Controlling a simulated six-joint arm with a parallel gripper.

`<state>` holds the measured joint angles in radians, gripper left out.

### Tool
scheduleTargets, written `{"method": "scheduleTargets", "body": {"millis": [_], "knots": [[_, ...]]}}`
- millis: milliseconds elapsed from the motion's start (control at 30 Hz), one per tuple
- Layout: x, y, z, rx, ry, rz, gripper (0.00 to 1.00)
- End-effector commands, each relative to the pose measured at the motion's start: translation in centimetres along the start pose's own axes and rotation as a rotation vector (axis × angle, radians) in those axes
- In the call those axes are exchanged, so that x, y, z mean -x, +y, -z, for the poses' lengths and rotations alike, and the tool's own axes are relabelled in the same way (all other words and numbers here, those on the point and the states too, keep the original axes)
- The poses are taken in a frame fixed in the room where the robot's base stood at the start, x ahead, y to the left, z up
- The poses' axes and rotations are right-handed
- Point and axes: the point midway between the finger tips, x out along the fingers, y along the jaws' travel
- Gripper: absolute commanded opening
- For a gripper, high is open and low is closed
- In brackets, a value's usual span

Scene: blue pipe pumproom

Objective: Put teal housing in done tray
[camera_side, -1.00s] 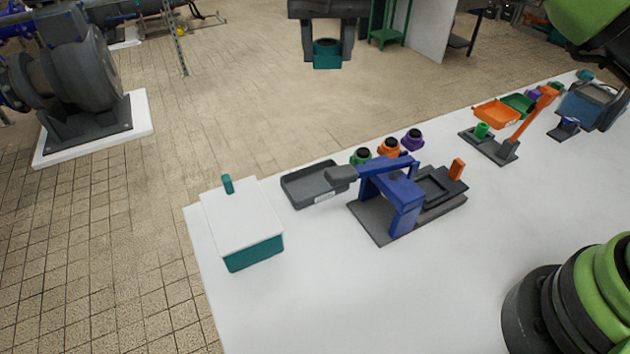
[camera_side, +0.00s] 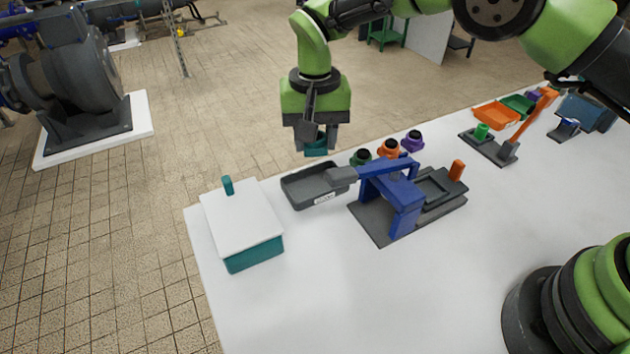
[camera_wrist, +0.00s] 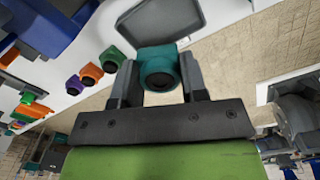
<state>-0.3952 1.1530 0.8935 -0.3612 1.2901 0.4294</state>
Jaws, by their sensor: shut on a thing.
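The teal housing (camera_side: 317,150) is a small square block with a round dark opening. My gripper (camera_side: 314,146) is shut on it and holds it in the air, over or just behind the grey tray. In the wrist view the housing (camera_wrist: 158,54) sits between both fingers. A shallow grey tray (camera_side: 311,184) with a white label lies near the back edge of the white table and looks empty. I cannot read the label, so I cannot tell if it is the done tray. The tray (camera_wrist: 160,20) is also in the wrist view, beyond the housing.
A blue press-like fixture (camera_side: 400,200) with a lever stands right of the tray. Green (camera_side: 360,157), orange (camera_side: 389,148) and purple (camera_side: 413,140) housings stand behind it. A white-lidded teal box (camera_side: 242,225) stands to the left. The front of the table is clear.

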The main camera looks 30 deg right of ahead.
Motion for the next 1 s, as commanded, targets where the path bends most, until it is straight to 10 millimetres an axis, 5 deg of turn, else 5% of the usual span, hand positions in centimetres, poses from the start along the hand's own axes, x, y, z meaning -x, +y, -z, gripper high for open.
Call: {"method": "scheduleTargets", "body": {"millis": [100,500,967,1000], "knots": [[-2.6,0.1,-0.1,0.0,-0.003,-0.004,0.08],[-7.9,0.1,0.0,-0.001,-0.001,-0.002,0.08],[-8.9,0.0,0.0,-0.001,0.001,0.0,0.08],[-8.9,0.0,0.0,-0.001,0.001,0.0,0.44]]}}
